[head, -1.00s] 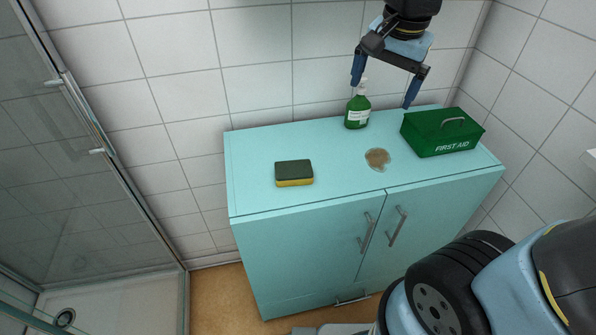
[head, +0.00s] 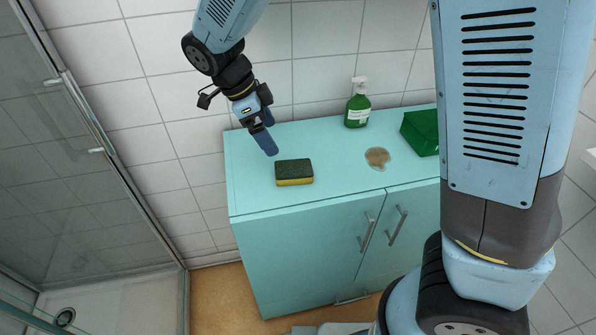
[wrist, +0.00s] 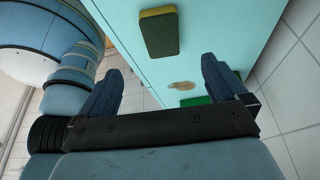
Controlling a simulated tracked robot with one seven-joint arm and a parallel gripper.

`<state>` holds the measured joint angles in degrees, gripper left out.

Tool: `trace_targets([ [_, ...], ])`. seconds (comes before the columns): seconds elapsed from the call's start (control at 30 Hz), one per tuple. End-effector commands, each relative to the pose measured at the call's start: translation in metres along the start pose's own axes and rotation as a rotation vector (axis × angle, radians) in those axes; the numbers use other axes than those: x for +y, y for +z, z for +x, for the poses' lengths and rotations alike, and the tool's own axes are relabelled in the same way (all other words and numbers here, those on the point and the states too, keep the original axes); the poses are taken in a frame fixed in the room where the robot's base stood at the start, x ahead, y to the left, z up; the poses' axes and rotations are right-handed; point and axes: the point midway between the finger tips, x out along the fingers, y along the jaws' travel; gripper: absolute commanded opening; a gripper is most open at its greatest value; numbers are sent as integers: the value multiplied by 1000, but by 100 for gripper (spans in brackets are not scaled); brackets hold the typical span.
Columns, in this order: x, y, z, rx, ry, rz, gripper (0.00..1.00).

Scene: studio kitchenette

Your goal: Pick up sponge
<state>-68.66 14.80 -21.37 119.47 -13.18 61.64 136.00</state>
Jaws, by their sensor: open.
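The sponge (head: 294,172), dark green on top with a yellow lower layer, lies flat on the turquoise cabinet top (head: 250,190) near its left front. It also shows in the wrist view (wrist: 160,33), beyond the fingertips. My gripper (head: 268,135) hangs just behind and left of the sponge in the head view, apart from it. In the wrist view my gripper (wrist: 160,85) has its two blue fingers spread wide with nothing between them.
A brown puddle-like stain (head: 378,158) lies right of the sponge. A green box (head: 421,132) is partly hidden behind my arm. The tiled wall is close behind; a glass shower panel (head: 50,120) stands at left.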

Motion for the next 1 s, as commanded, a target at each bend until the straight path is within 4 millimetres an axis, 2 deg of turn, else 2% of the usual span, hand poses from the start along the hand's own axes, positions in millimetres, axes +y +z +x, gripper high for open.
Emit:
trace_targets([
  [0.17,1,4,15,12,-1,15,99],
  [0.5,0,2,71,10,-1,14,99],
  [0.83,-1,0,93,8,-1,15,99],
  [1.0,-5,-7,116,10,1,16,99],
])
